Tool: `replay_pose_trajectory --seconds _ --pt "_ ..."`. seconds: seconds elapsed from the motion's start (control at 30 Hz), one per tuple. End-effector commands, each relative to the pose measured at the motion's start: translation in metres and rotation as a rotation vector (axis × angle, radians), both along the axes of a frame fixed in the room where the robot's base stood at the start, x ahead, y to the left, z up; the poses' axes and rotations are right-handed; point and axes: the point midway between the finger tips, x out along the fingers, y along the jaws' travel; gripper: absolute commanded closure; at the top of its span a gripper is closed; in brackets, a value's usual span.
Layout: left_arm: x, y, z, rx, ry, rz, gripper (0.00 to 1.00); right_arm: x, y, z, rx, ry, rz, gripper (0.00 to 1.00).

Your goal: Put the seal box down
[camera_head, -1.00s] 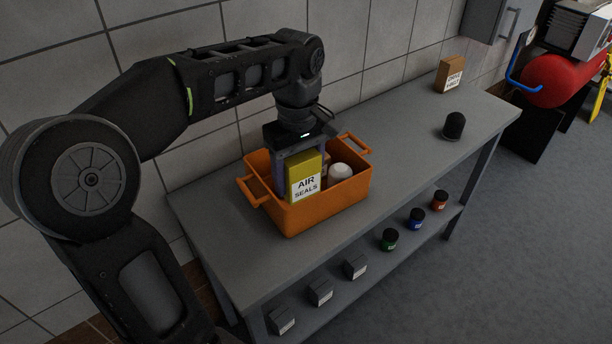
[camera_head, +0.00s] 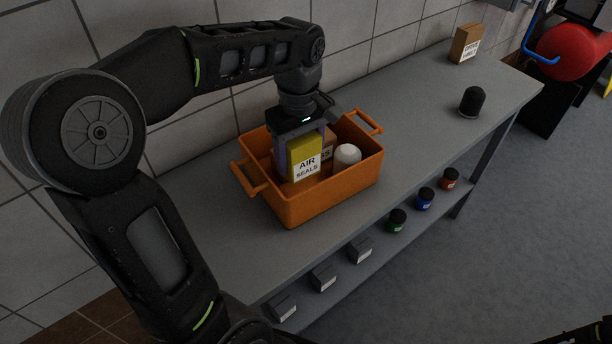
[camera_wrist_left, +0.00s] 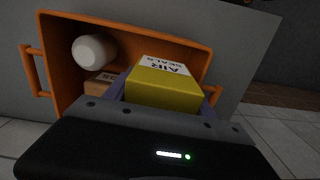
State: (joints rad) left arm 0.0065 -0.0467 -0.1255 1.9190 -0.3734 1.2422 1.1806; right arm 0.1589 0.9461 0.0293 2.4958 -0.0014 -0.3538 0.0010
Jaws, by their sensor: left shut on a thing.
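The seal box (camera_head: 306,160) is a yellow box with a white "AIR SEALS" label. My left gripper (camera_head: 300,150) points down into the orange crate (camera_head: 325,195) and is shut on the seal box, which is upright in the crate's left part. The seal box also shows between the fingers in the left wrist view (camera_wrist_left: 163,92). Whether its underside touches the crate floor is hidden. A white rounded object (camera_head: 347,156) and a brown box (camera_head: 327,143) are in the crate beside it. Only a dark bit of my right arm may show at the bottom right corner; its gripper is not in view.
The crate stands on a grey bench (camera_head: 410,125). A labelled cardboard box (camera_head: 465,44) and a black domed object (camera_head: 471,101) stand at the bench's right end. The lower shelf holds small grey boxes (camera_head: 323,277) and jars (camera_head: 425,198). A tiled wall runs behind.

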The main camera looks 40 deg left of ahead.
Motion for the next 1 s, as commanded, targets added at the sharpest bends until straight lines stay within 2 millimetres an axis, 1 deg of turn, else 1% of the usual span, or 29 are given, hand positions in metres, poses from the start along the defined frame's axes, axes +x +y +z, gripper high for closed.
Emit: replay_pose_trajectory --seconds 0.2,0.3,0.67,0.77,0.9,1.0 --pt "-0.001 0.000 -0.038 -0.001 0.005 0.000 0.83 0.000 0.000 0.003 -0.001 0.000 0.000 0.64" --pt "-0.001 0.000 -0.050 -0.001 0.004 0.000 0.83 0.000 0.000 0.003 -0.001 0.000 0.000 0.64" --pt "0.000 0.000 -0.055 -0.001 0.001 0.000 0.83 0.000 0.000 0.003 -0.001 0.001 -0.001 0.64" --pt "-0.001 0.000 -0.066 -0.001 0.005 0.000 0.83 0.000 0.000 0.004 -0.001 0.001 -0.001 0.64" --pt "-0.001 0.000 -0.085 0.000 0.004 0.000 0.83 0.000 0.000 0.005 -0.002 0.002 -0.001 0.64" --pt "-0.001 0.000 -0.091 0.000 0.002 0.000 0.83 0.000 0.000 0.005 -0.002 0.002 -0.001 0.64"
